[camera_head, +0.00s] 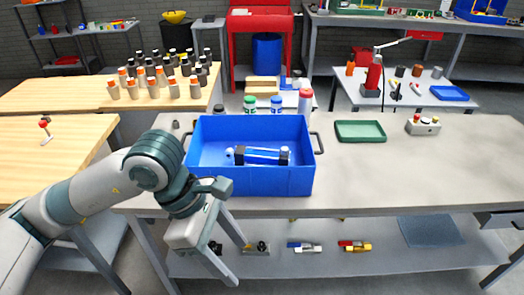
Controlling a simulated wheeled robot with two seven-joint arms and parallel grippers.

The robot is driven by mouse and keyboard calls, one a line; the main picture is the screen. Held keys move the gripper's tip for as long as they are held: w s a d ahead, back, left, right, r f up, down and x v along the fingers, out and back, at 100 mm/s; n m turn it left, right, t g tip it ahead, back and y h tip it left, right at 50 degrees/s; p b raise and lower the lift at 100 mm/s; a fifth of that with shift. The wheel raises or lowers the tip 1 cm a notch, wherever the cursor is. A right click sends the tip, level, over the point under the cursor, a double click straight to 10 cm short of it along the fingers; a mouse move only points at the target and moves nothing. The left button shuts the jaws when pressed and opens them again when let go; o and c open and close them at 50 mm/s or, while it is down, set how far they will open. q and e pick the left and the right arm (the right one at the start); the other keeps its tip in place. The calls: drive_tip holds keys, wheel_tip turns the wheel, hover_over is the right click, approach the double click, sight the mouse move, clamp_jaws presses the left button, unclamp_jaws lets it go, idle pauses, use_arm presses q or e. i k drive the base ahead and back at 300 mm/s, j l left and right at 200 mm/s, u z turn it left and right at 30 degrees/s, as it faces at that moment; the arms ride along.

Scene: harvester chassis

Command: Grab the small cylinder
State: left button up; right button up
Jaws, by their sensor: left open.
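A small cylinder (262,156) with a clear blue middle and black ends lies on its side in a blue bin (250,182) on the grey workbench. My left gripper (242,264) hangs in front of the bench's front edge, below and in front of the bin. Its two fingers are spread apart, with nothing seen between them. It is well apart from the cylinder. My right gripper is out of view.
Several bottles (276,106) stand behind the bin. A green tray (360,132) and a button box (423,126) are to its right. The bench's right part is clear. Several orange-and-grey cylinders (154,88) stand on a wooden table. A lower shelf (400,264) holds small parts.

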sight(241, 155)
drive_tip(key=i, duration=1.55)
